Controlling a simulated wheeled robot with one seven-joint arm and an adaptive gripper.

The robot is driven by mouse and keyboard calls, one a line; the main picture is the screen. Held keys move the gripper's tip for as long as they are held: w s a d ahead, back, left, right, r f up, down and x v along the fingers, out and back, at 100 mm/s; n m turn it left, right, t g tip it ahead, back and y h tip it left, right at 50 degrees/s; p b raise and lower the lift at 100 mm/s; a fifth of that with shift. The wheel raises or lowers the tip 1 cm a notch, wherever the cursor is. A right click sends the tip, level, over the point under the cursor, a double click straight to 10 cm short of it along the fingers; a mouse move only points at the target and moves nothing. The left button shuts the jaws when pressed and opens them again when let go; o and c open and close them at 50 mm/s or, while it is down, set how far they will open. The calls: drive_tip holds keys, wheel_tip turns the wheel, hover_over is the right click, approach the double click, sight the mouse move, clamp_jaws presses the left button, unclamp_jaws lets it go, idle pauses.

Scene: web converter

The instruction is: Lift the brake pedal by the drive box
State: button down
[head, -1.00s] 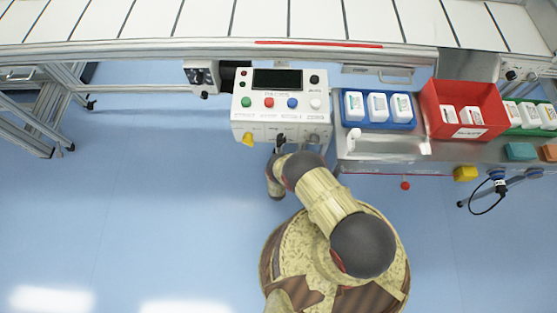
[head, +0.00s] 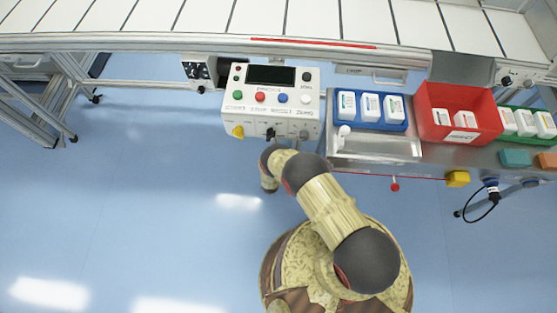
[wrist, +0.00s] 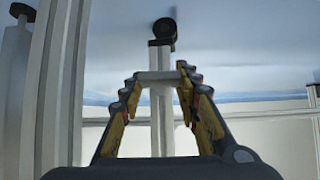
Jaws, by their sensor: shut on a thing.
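In the wrist view my gripper (wrist: 162,82) is shut on a pale grey flat piece (wrist: 157,76), which I take to be the brake pedal. Its dark, yellow-sided fingers stand on either side of it. A grey post (wrist: 160,115) shows behind it, in line with a round black part (wrist: 163,28). In the head view my arm reaches down below the front of the white control box (head: 267,120); my gripper and the pedal are hidden there. I cannot tell which part is the drive box.
A steel table (head: 435,160) right of the control box carries blue (head: 371,125), red (head: 450,97) and green bins. A small red knob (head: 395,187) hangs below its edge. A metal frame (head: 35,108) stands at left. The blue floor (head: 130,200) is clear at left.

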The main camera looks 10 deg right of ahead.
drive_tip(key=shift+w+r, duration=0.25)
drive_tip(key=shift+r, duration=0.05)
drive_tip(key=c, duration=1.8)
unclamp_jaws()
drive_tip(key=o, duration=0.5)
drive_tip(key=shift+s+f, duration=0.1)
drive_tip(key=shift+f, duration=0.05)
drive_tip(key=shift+o, duration=0.2)
drive_tip(key=shift+s, duration=0.15)
drive_tip(key=shift+s+a, duration=0.1)
drive_tip(key=s+a, duration=0.3)
drive_tip(key=s, duration=0.9)
drive_tip(key=shift+a+r, duration=0.35)
drive_tip(key=shift+a, duration=0.05)
